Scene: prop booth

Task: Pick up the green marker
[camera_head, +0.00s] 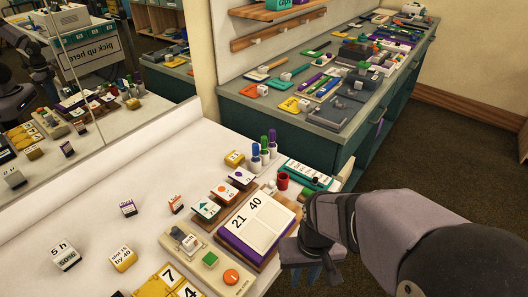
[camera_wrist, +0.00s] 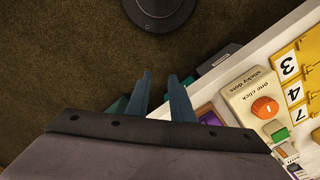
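The markers do not show in the wrist view.
A purple-edged calendar block (camera_head: 256,224) on a wooden tray lies between my gripper and the markers. A red cup (camera_head: 282,181) and a teal box (camera_head: 305,175) stand right of the markers. A button box (camera_wrist: 255,98) is near the table edge. A mirror borders the left.

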